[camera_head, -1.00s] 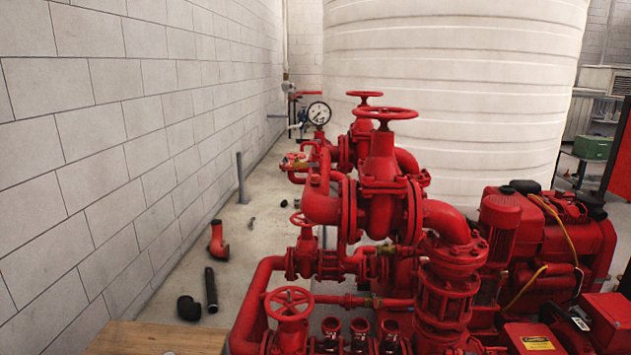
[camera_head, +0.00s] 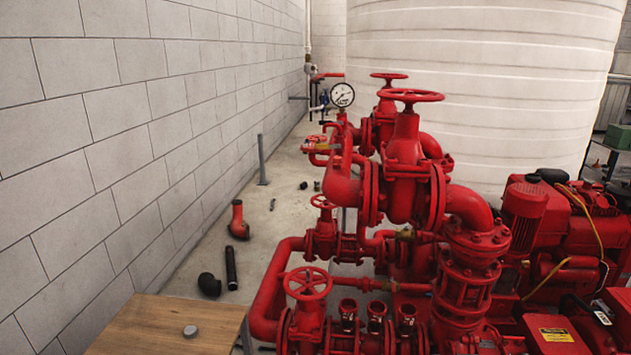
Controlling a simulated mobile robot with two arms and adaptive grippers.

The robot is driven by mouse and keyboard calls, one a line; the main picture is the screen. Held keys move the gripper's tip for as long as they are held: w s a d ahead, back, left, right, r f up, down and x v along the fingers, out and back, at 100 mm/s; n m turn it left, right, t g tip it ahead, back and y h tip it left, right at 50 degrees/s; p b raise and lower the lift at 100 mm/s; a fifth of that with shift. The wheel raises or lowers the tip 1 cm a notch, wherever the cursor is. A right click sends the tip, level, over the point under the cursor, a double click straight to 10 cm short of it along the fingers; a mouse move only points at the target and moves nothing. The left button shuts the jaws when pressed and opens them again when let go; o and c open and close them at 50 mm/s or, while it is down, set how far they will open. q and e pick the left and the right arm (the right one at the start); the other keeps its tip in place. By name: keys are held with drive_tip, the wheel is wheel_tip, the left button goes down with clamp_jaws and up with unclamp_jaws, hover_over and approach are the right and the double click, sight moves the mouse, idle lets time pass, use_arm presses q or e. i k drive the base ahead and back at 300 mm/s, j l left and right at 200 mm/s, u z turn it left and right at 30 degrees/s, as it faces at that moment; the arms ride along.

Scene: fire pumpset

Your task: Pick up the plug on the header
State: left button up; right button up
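The red header (camera_head: 345,343) is at the bottom middle of the head view, with a row of short upright outlets (camera_head: 376,315) on top. The outlets look open and dark inside. I cannot make out a plug on the header from here. A small round grey piece (camera_head: 190,331), which may be a plug, lies on a wooden table top (camera_head: 150,325) at the lower left, apart from the header. Neither of my grippers is in view.
A red handwheel valve (camera_head: 308,284) stands beside the outlets. Tall red valves and pipes (camera_head: 405,160) rise behind, with a red engine (camera_head: 560,240) at right. Loose pipe pieces (camera_head: 231,268) lie on the floor near the block wall (camera_head: 80,150).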

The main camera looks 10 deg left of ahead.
sight(191, 331)
drive_tip(key=i+j, duration=0.2)
drive_tip(key=j, duration=0.2)
drive_tip(key=i+j, duration=0.2)
drive_tip(key=j, duration=0.2)
drive_tip(key=i+j, duration=0.25)
drive_tip(key=j, duration=0.15)
